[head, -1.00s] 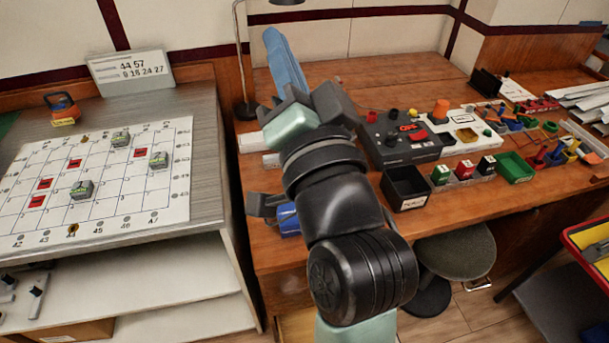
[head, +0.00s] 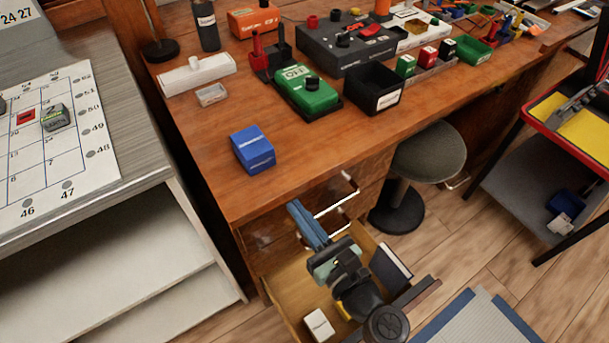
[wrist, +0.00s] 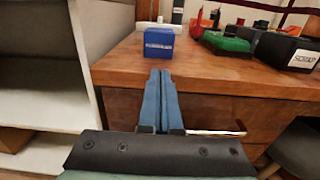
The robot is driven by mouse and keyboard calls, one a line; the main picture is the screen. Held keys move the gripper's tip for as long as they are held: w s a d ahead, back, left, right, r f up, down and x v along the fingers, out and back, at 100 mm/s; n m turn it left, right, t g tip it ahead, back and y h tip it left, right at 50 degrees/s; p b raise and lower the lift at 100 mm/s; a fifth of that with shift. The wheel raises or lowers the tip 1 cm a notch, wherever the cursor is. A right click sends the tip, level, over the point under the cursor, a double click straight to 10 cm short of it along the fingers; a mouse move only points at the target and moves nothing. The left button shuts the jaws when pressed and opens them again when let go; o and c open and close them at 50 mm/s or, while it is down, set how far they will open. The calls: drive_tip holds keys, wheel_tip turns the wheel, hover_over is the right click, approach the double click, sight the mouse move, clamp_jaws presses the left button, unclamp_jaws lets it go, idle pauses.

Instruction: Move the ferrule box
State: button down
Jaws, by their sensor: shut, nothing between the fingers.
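A blue box (head: 252,149) with a white label too small to read sits near the front left corner of the wooden bench. I cannot tell from the label whether it is the ferrule box. It also shows in the wrist view (wrist: 159,41), beyond my fingertips. My gripper (head: 294,206) is shut and empty. Its blue fingers are in front of the bench, over the open drawer, apart from the box. The fingers also show in the wrist view (wrist: 160,74), pointing toward the bench.
The open drawer (head: 285,283) holds a small white box (head: 319,324) and a dark flat item. A drawer handle (head: 335,205) is close to my fingers. A green device (head: 307,90), a black bin (head: 373,89) and a small grey box (head: 211,95) stand behind the blue box. A stool (head: 430,150) is right.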

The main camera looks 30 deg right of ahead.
sight(264, 166)
drive_tip(key=w+b, duration=0.1)
drive_tip(key=w, duration=0.9)
drive_tip(key=shift+a, duration=0.2)
drive_tip(key=shift+w, duration=0.1)
drive_tip(key=shift+w+a, duration=0.1)
drive_tip(key=shift+w, duration=1.75)
